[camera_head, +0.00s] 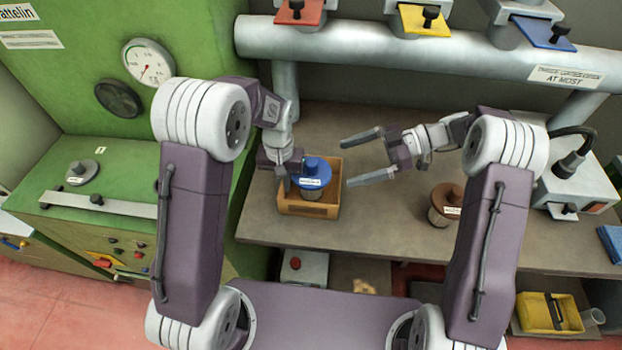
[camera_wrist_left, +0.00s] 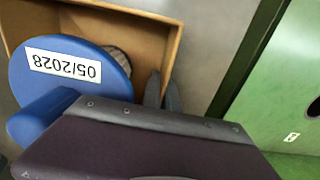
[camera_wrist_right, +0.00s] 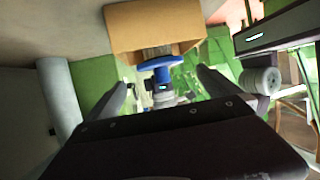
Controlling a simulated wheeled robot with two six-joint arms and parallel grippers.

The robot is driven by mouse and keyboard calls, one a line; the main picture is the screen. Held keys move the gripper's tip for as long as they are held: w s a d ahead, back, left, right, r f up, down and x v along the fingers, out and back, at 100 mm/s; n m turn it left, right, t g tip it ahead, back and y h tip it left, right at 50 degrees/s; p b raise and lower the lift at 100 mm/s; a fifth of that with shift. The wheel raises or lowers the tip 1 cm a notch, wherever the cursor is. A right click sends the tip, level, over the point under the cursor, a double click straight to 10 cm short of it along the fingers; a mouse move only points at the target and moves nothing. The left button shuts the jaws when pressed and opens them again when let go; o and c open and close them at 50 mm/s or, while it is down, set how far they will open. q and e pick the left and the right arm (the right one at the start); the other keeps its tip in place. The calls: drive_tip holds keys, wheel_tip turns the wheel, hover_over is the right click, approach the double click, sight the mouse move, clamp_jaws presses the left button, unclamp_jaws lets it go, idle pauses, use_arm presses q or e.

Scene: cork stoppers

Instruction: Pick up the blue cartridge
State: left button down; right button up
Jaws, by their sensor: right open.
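The blue cartridge (camera_head: 311,173), a jar with a blue knobbed lid, stands in an open cardboard box (camera_head: 318,210) on the bench. Its lid, labelled 05/2028, fills the left of the left wrist view (camera_wrist_left: 88,48). My left gripper (camera_head: 287,185) points down beside the lid's left side in the head view. Its fingers (camera_wrist_left: 162,90) are close together with nothing visible between them. My right gripper (camera_head: 358,158) is open and empty, right of the box, its fingers pointing left. The blue lid shows between its fingers in the right wrist view (camera_wrist_right: 158,63).
A brown-lidded jar (camera_head: 443,205) stands on the bench to the right. A green machine (camera_head: 80,60) stands at the left. A thick grey pipe (camera_head: 380,45) with coloured plates crosses the back. Bench between box and brown jar is clear.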

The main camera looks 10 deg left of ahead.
sight(318, 169)
drive_tip(key=x, duration=0.5)
drive_tip(key=shift+a+f, duration=0.1)
drive_tip(key=shift+a, duration=0.2)
use_arm(q)
drive_tip(key=shift+a, duration=0.1)
use_arm(e)
drive_tip(key=x, duration=0.5)
drive_tip(key=shift+a, duration=0.25)
drive_tip(key=shift+d, duration=0.1)
drive_tip(key=c, duration=1.4)
drive_tip(key=shift+r, duration=0.35)
drive_tip(key=v, duration=0.4)
drive_tip(key=shift+w+d+f, duration=0.15)
drive_tip(key=shift+d, duration=0.1)
wheel_tip(318, 169, up, 14)
drive_tip(key=shift+a+f, duration=0.1)
drive_tip(key=shift+f, duration=0.15)
